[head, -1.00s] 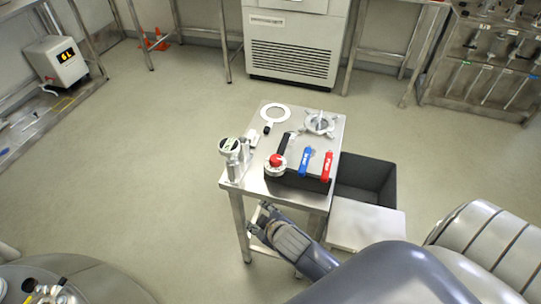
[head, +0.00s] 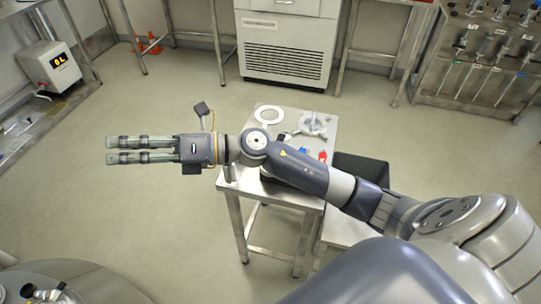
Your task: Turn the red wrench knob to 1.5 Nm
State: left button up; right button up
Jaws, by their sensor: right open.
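The red wrench knob does not show now; my right arm crosses over the part of the steel table (head: 290,192) where it stands. The tip of a red handle (head: 323,156) and a bit of a blue handle (head: 303,150) show just behind the arm. My right gripper (head: 110,149) is open and empty, with its fingers pointing left. It is in front of the floor in the picture, well left of the table and away from the tools. My left gripper is not in view.
A white ring (head: 269,115) and a grey metal star-shaped piece (head: 313,124) lie on the back of the table. A dark open bin (head: 362,172) stands to the right. A white cabinet (head: 285,50) is behind. The floor left of the table is clear.

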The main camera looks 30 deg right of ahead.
jog(key=d+f+n+g+h, duration=0.65)
jog(key=f+n+h, duration=0.2)
jog(key=f, duration=0.25)
jog(key=d+g+h, duration=0.1)
jog(key=d+h, duration=0.9)
jog(key=d, duration=1.5)
jog(key=shift+n, duration=0.45)
notch_tip(320, 180, down, 11)
jog(key=shift+w+r+p, duration=0.1)
jog(key=shift+w+p, duration=0.05)
jog(key=shift+p, duration=1)
jog(key=c, duration=1.1)
